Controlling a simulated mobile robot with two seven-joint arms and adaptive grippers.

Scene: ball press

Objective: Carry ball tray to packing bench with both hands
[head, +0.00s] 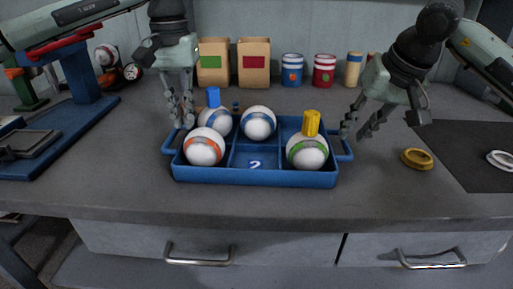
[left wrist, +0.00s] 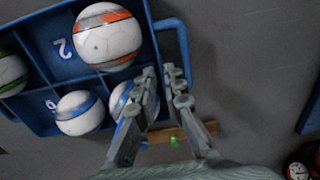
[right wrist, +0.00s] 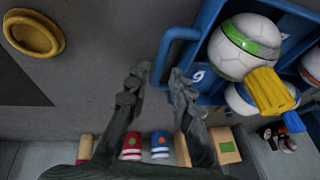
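The blue ball tray (head: 255,178) sits on the grey bench top. It holds an orange-striped ball (head: 204,147), a green-striped ball (head: 307,153) below a yellow block (head: 311,123), and two blue-banded balls, one below a blue block (head: 213,96). My left gripper (head: 181,117) points down over the tray's left handle (head: 170,141); its fingers are slightly apart beside that handle in the left wrist view (left wrist: 161,70). My right gripper (head: 355,125) is open just above the right handle (head: 344,149). In the right wrist view its fingers (right wrist: 159,72) straddle or lie beside the handle (right wrist: 165,62); contact is unclear.
Paper bags (head: 254,63) and striped cans (head: 325,70) stand along the back wall. A blue press stand (head: 60,125) is at left. A yellow ring (head: 417,158) and a dark mat (head: 470,150) lie at right. The bench in front of the tray is clear.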

